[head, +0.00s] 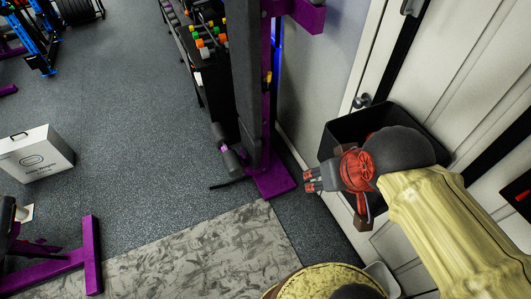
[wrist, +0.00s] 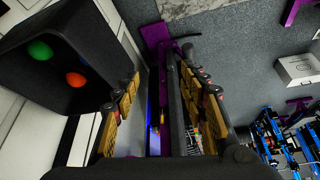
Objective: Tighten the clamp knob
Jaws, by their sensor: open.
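I cannot make out a clamp knob for certain in either view. A purple upright with a black pad (head: 245,75) stands ahead of my gripper, on a purple foot (head: 270,180). A small yellow part (head: 268,78) shows on the upright, too small to identify. My gripper (head: 312,180) is to the right of the upright's foot, in front of a black bin, apart from the upright. In the wrist view my gripper (wrist: 167,80) has its fingers spread wide, with nothing held; the purple upright shows in the gap between them.
The black bin (head: 345,128) stands against the white door (head: 465,90); the wrist view shows green (wrist: 40,50), orange (wrist: 76,80) and blue balls inside. A white box (head: 35,153) and a purple-footed stand (head: 92,255) are at left. The grey floor (head: 130,110) between is clear.

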